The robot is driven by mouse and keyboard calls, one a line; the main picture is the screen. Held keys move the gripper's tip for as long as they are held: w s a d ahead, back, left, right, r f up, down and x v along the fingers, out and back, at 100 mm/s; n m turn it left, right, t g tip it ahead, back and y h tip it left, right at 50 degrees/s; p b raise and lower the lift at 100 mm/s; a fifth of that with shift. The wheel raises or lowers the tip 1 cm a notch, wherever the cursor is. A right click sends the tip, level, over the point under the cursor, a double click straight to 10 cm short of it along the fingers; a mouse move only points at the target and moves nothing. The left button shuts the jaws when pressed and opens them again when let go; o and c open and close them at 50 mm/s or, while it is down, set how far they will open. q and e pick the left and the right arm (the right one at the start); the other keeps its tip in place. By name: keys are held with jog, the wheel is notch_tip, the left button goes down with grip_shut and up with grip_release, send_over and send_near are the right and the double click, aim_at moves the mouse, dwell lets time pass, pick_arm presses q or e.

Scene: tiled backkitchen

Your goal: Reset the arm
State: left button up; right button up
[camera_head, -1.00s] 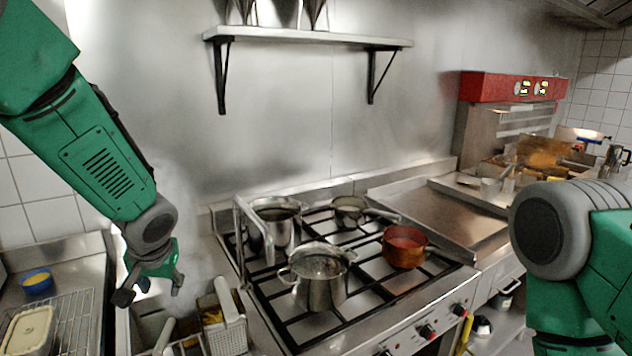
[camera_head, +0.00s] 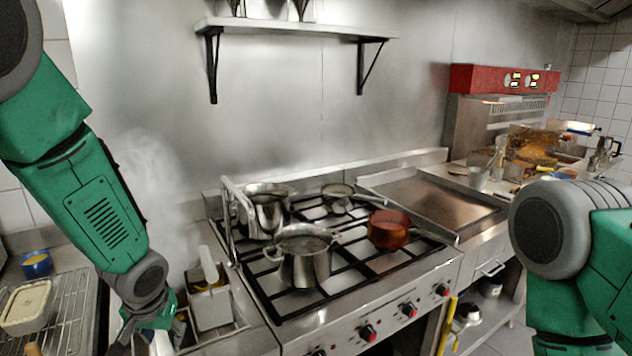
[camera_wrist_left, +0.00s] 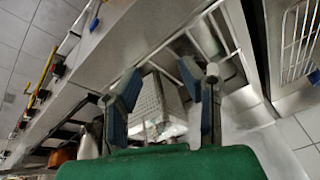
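My left arm (camera_head: 105,220) comes in from the left in the head view and hangs down. My left gripper (camera_head: 148,338) is at the bottom left, beside the fryer and left of the stove, partly cut off by the frame's edge. In the left wrist view its two fingers (camera_wrist_left: 160,75) are spread apart with nothing held between them. My right arm (camera_head: 560,250) shows only its green and grey links at the right edge. My right gripper is out of view.
Left of the stove (camera_head: 345,310), the fryer basket (camera_head: 210,305) is close to my left gripper. A steel pot (camera_head: 303,262) and a copper pan (camera_head: 389,230) stand on the stove. A wire rack (camera_head: 70,310) holds a tub at the left. A shelf (camera_head: 300,27) is on the wall.

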pick_arm(q)
jog(key=s+d+f+g+h+b, duration=0.1)
jog(key=s+f+b, duration=0.3)
jog(key=s+f, duration=0.55)
jog(key=s+d+f+g+h+b, duration=0.1)
jog(key=s+f+b, duration=0.4)
jog(key=f, duration=0.8)
jog(key=s+f+b, duration=0.2)
jog(key=s+f, duration=0.3)
jog(key=s, duration=0.3)
jog(key=s+a+f+m+b, duration=0.1)
jog(key=s+f+b, duration=0.2)
jog(key=s, duration=0.6)
notch_tip(320, 180, down, 3)
jog(key=shift+r+g, duration=0.1)
jog(key=shift+g, duration=0.2)
jog(key=shift+w+a, duration=0.15)
jog(key=shift+a, duration=0.2)
jog(key=shift+d, duration=0.3)
